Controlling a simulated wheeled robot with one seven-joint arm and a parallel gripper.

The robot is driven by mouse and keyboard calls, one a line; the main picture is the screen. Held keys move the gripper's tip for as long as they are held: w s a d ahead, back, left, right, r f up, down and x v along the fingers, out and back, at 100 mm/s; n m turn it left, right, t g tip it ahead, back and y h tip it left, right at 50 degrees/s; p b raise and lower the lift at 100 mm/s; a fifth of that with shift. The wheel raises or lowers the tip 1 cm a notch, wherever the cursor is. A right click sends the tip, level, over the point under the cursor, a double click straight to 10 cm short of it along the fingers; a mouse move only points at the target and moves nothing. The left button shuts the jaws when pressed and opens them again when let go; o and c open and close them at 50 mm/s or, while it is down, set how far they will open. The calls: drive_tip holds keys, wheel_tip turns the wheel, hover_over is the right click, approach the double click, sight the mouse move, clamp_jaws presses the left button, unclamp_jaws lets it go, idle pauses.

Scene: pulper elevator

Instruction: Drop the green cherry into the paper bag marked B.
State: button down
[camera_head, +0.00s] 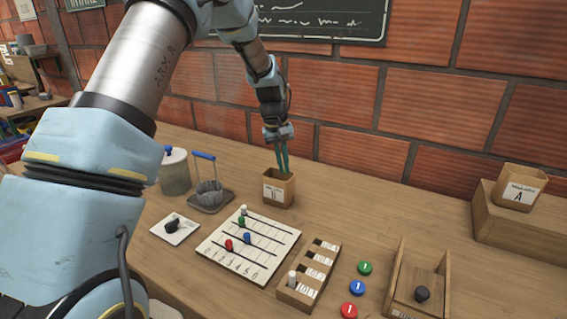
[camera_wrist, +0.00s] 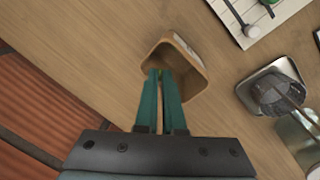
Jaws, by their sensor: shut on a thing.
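My gripper (camera_head: 282,170) is at the mouth of a small brown paper bag (camera_head: 279,190) with a white label, which seems to read B, near the back of the table. In the wrist view the fingertips (camera_wrist: 161,78) reach over and into the open bag (camera_wrist: 192,80). The green fingers are almost together, with a small bit of green, the cherry (camera_wrist: 160,71), between their tips. The fingers hide most of the cherry, and it cannot be seen in the head view. A second bag marked A (camera_head: 519,187) stands on a wooden block at the right.
A mesh basket with a blue handle (camera_head: 208,190) and a lidded jar (camera_head: 174,172) stand left of the bag. A board with coloured pegs (camera_head: 248,250), a slotted wooden rack (camera_head: 310,272) and coloured discs (camera_head: 365,267) lie in front. The brick wall is close behind.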

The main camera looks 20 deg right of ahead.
drive_tip(key=c, duration=0.9)
unclamp_jaws()
drive_tip(key=shift+c, duration=0.2)
drive_tip(key=shift+r, duration=0.15)
wheel_tip(320, 180, up, 10)
drive_tip(key=a+b, duration=0.1)
drive_tip(key=b, duration=0.1)
drive_tip(key=shift+w+a+r+b, duration=0.15)
drive_tip(key=shift+a+r+b, duration=0.1)
drive_tip(key=shift+b, duration=0.05)
drive_tip(key=s+a+f+n+t, duration=0.1)
drive_tip(key=s+a, duration=0.1)
drive_tip(key=a, duration=0.8)
drive_tip(key=s+a+f, duration=0.2)
drive_tip(key=a, duration=0.8)
drive_tip(key=s+a+f+t+y, duration=0.1)
drive_tip(key=s+a+f, duration=0.2)
drive_tip(key=s+a, duration=0.8)
drive_tip(key=shift+s+a+f, duration=0.15)
drive_tip(key=shift+s+a, duration=0.2)
drive_tip(key=shift+a, duration=0.9)
